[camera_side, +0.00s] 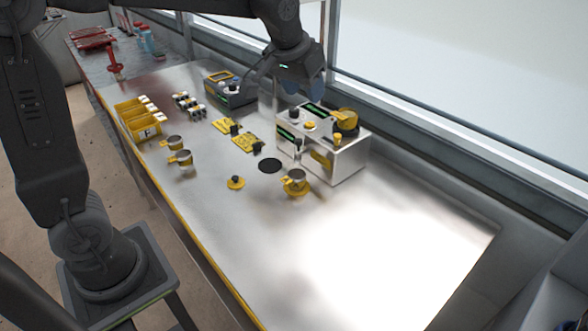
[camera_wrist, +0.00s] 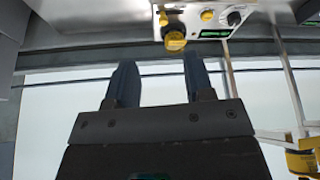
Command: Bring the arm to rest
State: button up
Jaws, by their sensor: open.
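My gripper (camera_side: 303,86) is in the air over the back of the metal bench (camera_side: 200,225), near the window side, in the side view. In the wrist view my gripper (camera_wrist: 155,82) shows its two dark fingers apart with nothing between them. The silver machine (camera_side: 338,160) with yellow knobs stands below and to the right of my gripper in the side view. The upper edge of the wrist view shows part of a panel with a yellow knob (camera_wrist: 175,40) beyond the fingertips.
A dark device with a yellow-framed screen (camera_side: 230,90) stands at the back. Yellow bins (camera_side: 138,118), small vials (camera_side: 188,104), yellow plates (camera_side: 235,136) and metal cups with yellow handles (camera_side: 180,157) lie on the bench. The right front of the bench is clear. A window runs along the back.

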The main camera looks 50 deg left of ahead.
jog(key=s+d+f+m, duration=0.1)
jog(key=s+f+m, duration=0.1)
jog(key=s, duration=2.1)
jog(key=shift+f+t+h, duration=0.4)
jog(key=shift+f, duration=0.2)
